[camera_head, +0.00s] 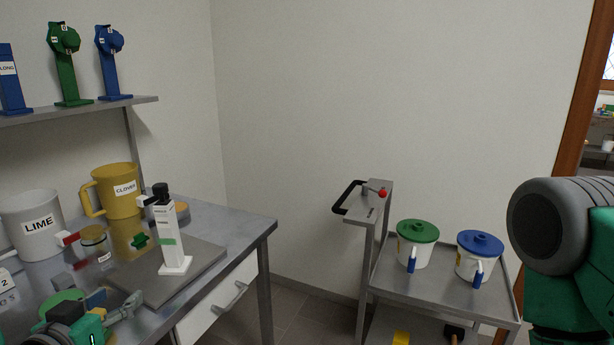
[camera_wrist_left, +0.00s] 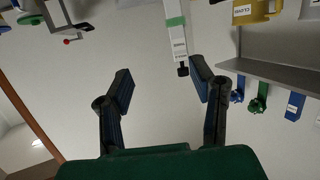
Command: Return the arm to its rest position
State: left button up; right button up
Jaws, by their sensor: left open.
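My left gripper (camera_head: 115,301) is low at the left in the head view, above the near part of the metal table (camera_head: 249,226). In the left wrist view, the left gripper (camera_wrist_left: 161,74) has its two dark blue fingers spread wide with nothing between them. A white upright post with a black top and green band (camera_head: 167,243) stands on a grey plate, apart from the gripper. The post also shows inverted beyond the fingers in the left wrist view (camera_wrist_left: 177,35). My right gripper is outside the view; only part of my right arm shows.
A white LIME mug (camera_head: 35,228), a yellow CLOVER mug (camera_head: 114,194) and a small jar (camera_head: 95,243) stand on the table. A shelf (camera_head: 80,109) holds green and blue stands. A cart (camera_head: 440,277) carries green-lidded (camera_head: 416,246) and blue-lidded (camera_head: 478,256) containers. Floor shows between table and cart.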

pick_arm(q)
jog(key=s+d+f+g+b, duration=0.1)
jog(key=s+d+f+g, duration=0.2)
jog(key=f, duration=0.5)
jog(key=s+f+m+g+b, duration=0.1)
jog(key=s+f+g, duration=0.2)
jog(key=s+f, duration=0.4)
jog(key=s+d+f+g+b, duration=0.2)
jog(key=s+f+g, duration=0.1)
jog(key=f, duration=0.6)
jog(key=s+d+f+g+b, duration=0.1)
jog(key=s+f+g, duration=0.4)
jog(key=s+f, duration=0.4)
jog(key=s, duration=0.5)
jog(key=shift+g, duration=0.4)
jog(key=shift+w, duration=0.1)
